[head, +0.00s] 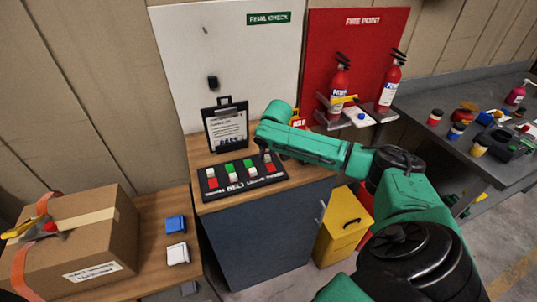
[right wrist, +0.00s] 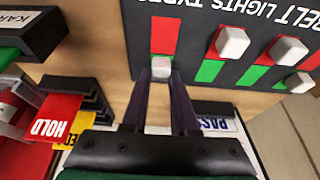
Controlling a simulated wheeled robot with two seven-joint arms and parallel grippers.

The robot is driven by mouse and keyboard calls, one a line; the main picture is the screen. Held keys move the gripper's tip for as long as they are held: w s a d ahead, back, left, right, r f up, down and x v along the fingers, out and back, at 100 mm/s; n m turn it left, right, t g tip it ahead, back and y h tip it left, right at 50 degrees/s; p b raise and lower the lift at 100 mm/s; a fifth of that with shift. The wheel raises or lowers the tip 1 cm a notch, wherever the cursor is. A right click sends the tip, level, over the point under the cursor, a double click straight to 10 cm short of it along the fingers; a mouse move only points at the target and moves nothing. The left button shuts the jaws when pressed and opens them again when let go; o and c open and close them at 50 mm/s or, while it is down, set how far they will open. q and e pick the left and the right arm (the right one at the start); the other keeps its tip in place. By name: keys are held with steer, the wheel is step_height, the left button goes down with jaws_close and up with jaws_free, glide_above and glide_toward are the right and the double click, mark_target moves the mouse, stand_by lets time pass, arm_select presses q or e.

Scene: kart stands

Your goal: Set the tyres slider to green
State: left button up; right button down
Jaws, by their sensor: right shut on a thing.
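The dark slider panel (head: 242,181) lies on the wooden top of the blue cabinet, with several white knobs on red and green tracks. In the right wrist view, the panel (right wrist: 200,22) shows upside down. The tyres slider knob (right wrist: 160,68) sits at the end of its track away from the red patch (right wrist: 163,35). In the head view, the right gripper (head: 265,150) is at the panel's right end. My left gripper is not in view.
A clipboard (head: 226,127) stands behind the panel. HOLD (right wrist: 50,125) and PASS (right wrist: 215,124) tags lie near the gripper. Fire extinguishers (head: 389,86) stand to the right. A cardboard box (head: 85,240) and blue (head: 175,223) and white (head: 177,253) pieces are at the left.

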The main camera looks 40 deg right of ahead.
steer(key=shift+w+r, duration=0.1)
steer(key=shift+r, duration=0.05)
steer(key=c, duration=0.7)
jaws_free()
steer(key=shift+s, duration=0.2)
steer(key=b+v, duration=0.2)
steer(key=v, duration=1.2)
steer(key=shift+s+a+r, duration=0.1)
steer(key=shift+s+r, duration=0.05)
steer(key=shift+r, duration=0.1)
